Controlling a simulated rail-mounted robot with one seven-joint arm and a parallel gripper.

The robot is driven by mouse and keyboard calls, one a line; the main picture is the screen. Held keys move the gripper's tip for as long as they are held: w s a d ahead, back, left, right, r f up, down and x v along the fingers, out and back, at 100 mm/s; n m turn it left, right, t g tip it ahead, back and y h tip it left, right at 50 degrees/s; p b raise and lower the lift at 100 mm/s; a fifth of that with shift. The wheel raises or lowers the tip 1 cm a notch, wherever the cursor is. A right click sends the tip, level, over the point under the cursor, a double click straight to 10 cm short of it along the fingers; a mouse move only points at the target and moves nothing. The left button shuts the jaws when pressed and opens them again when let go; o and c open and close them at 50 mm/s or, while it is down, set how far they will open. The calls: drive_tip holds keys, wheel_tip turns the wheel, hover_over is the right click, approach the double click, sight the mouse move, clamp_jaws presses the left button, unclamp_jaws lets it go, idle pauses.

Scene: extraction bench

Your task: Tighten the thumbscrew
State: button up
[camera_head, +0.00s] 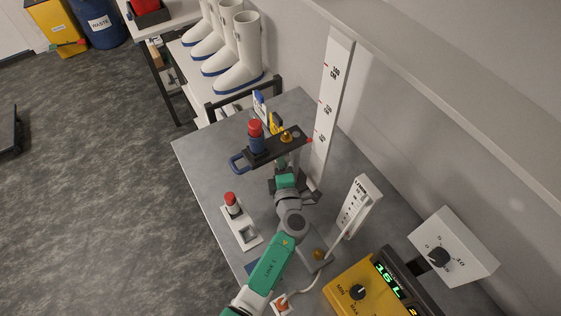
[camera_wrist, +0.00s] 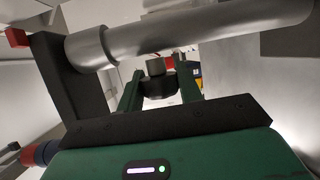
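My gripper (camera_wrist: 160,92) shows its two green fingers in the wrist view. They stand apart, one on each side of a dark round knob (camera_wrist: 158,88) with a grey metal tip, which looks like the thumbscrew. Whether the fingertips press on it cannot be told. In the head view my gripper (camera_head: 286,172) is just below a dark carriage (camera_head: 270,150) beside the tall white scale (camera_head: 332,95), and the knob is hidden there. The carriage bears a blue bottle with a red cap (camera_head: 255,133) and a brass knob (camera_head: 286,136).
A thick silver rod (camera_wrist: 200,30) crosses close above my fingers in the wrist view. On the bench stand a white holder with a red-capped item (camera_head: 232,203), a white power strip (camera_head: 358,205), a yellow device (camera_head: 352,293) and a white dial box (camera_head: 450,250).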

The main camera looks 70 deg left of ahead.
drive_tip(key=f+b, duration=0.1)
drive_tip(key=b, duration=0.2)
drive_tip(key=shift+f+y, duration=0.1)
drive_tip(key=shift+y, duration=0.3)
drive_tip(key=b, duration=0.2)
drive_tip(key=shift+f+m+y+b, duration=0.15)
drive_tip(key=shift+m+y+b, duration=0.15)
drive_tip(key=shift+y+b, duration=0.1)
drive_tip(key=y+b, duration=0.1)
drive_tip(key=b, duration=0.3)
drive_tip(key=shift+m+t, duration=0.4)
drive_tip(key=shift+r+t+y+b, duration=0.3)
drive_tip(key=shift+y+b, duration=0.3)
drive_tip(key=shift+b, duration=0.6)
drive_tip(key=shift+r+m, duration=0.4)
drive_tip(key=shift+r, duration=0.05)
drive_tip(key=o, duration=1)
